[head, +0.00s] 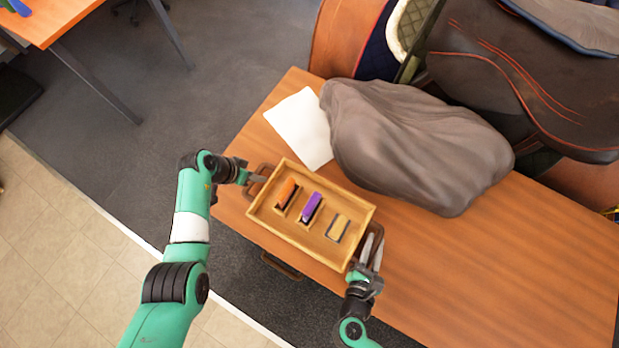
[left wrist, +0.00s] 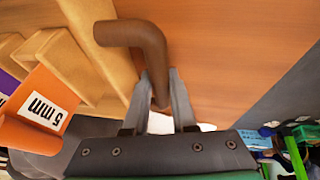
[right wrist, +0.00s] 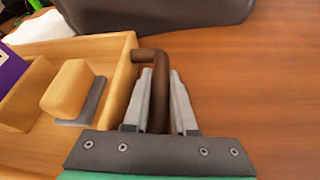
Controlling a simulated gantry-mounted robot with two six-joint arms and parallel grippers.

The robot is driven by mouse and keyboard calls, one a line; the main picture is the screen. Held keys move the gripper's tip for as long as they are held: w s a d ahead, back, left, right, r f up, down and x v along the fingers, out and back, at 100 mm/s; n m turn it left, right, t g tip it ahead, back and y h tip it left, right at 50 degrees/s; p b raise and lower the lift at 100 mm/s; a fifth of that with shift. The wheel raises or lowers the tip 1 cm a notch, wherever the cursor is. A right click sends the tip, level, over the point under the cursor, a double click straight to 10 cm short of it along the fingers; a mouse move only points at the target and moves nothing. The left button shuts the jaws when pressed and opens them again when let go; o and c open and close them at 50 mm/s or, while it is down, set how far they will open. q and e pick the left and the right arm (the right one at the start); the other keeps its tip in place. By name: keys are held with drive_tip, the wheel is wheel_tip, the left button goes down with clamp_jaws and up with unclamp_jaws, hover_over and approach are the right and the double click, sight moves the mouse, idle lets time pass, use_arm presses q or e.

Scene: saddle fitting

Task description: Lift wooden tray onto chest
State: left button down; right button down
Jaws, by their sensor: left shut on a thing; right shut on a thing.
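The wooden tray (head: 276,229) is over the wooden chest top (head: 480,255). It holds an orange block (head: 287,193), a purple block (head: 311,207) and a tan block with a grey edge (head: 338,228). My left gripper (head: 258,178) is shut on the tray's left brown handle (left wrist: 150,45), which sits between its fingers in the left wrist view. My right gripper (head: 371,249) is shut on the right brown handle (right wrist: 157,85). I cannot tell whether the tray touches the chest top.
A grey-brown covered bundle (head: 410,145) lies behind the tray, with a white sheet (head: 301,128) beside it. A dark saddle (head: 530,70) stands at the back right. The chest top is clear at the right. An orange table (head: 50,18) is far left.

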use_arm(q)
drive_tip(key=shift+r, duration=0.2)
use_arm(e)
drive_tip(key=shift+r, duration=0.15)
